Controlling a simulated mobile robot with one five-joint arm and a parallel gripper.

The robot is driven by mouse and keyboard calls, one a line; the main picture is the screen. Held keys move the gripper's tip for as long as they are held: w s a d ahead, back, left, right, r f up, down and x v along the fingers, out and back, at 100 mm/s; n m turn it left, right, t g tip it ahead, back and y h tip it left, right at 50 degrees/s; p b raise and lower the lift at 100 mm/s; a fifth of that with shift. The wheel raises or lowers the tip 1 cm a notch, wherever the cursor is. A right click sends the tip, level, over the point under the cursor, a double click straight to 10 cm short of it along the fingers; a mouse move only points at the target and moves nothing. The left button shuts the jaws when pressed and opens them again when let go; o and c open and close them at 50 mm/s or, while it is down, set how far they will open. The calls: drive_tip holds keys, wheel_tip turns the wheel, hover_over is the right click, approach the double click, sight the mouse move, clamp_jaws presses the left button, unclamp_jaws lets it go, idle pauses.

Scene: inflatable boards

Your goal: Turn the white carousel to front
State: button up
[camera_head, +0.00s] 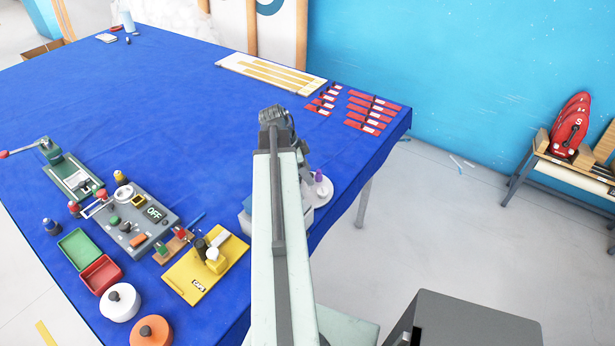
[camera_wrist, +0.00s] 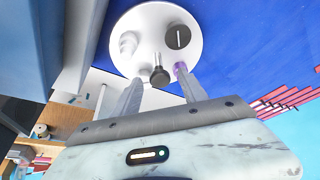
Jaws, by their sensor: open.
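The white carousel (camera_wrist: 150,22) is a round white disc in the wrist view. On it stand a black round piece (camera_wrist: 177,37), a pale, cup-like piece (camera_wrist: 129,44) and a dark knob on a stem (camera_wrist: 159,76). A purple-topped item (camera_wrist: 180,68) shows by the right finger. In the head view the carousel (camera_head: 338,183) is mostly hidden behind my arm, with the purple-topped bottle (camera_head: 319,179) on it. My gripper (camera_wrist: 158,78) is open, its fingers on either side of the knob in the picture. I cannot tell whether they touch anything.
The blue-covered table (camera_head: 190,80) holds a grey device (camera_head: 133,222), a yellow stand (camera_head: 195,285), green (camera_head: 78,247) and red (camera_head: 101,273) trays at the left. Red labelled strips (camera_head: 370,113) and a white board (camera_head: 270,73) lie behind. The table's right edge is close to the carousel.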

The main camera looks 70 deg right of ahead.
drive_tip(key=shift+r, duration=0.1)
clamp_jaws()
idle(1.2)
drive_tip(key=shift+d, duration=0.1)
